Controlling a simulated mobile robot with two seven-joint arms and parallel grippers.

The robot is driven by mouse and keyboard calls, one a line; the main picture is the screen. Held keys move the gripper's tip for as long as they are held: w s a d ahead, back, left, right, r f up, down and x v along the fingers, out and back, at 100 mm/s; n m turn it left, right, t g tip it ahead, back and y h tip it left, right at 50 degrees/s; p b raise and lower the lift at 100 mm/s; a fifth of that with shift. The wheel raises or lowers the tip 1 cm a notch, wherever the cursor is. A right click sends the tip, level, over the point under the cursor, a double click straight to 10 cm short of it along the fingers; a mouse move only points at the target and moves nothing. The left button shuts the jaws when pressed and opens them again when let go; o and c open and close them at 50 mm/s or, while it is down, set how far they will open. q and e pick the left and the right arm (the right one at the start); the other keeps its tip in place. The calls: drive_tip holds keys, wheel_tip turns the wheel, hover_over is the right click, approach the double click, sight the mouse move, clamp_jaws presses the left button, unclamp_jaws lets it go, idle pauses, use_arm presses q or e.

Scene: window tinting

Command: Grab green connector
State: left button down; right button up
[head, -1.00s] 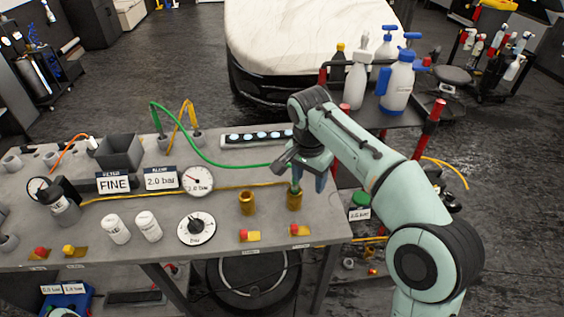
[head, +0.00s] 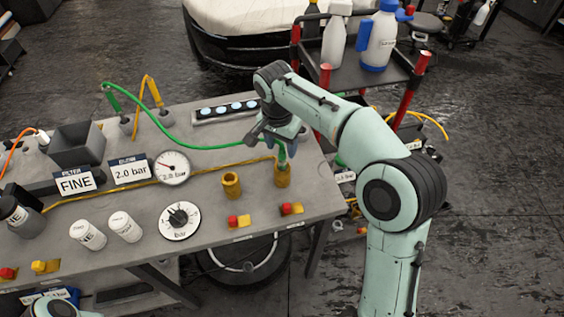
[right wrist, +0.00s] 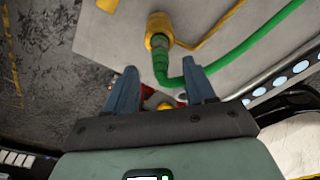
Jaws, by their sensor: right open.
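The green connector (head: 282,157) stands upright in the right-hand brass socket (head: 283,176) near the table's right end. A green hose (head: 190,147) runs from it to the back left. My right gripper (head: 287,138) is just above and behind the connector in the head view, open. In the right wrist view, the connector (right wrist: 161,67) lies between the lines of the two blue fingers, just beyond the tips of my right gripper (right wrist: 164,78). I see no contact. Part of my left arm shows at the bottom left; its gripper is not in view.
An empty brass socket (head: 231,184) stands left of the connector. A pressure gauge (head: 173,167), a dial (head: 179,220) and white canisters (head: 124,227) share the grey table (head: 205,240). A yellow hose (head: 130,190) runs to the sockets. A cart (head: 395,75) with bottles stands behind.

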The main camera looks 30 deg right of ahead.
sight(282, 155)
drive_tip(key=f, duration=0.5)
drive_tip(key=shift+w+d+f, duration=0.1)
drive_tip(key=shift+w+d, duration=0.1)
drive_tip(key=shift+d, duration=0.15)
clamp_jaws()
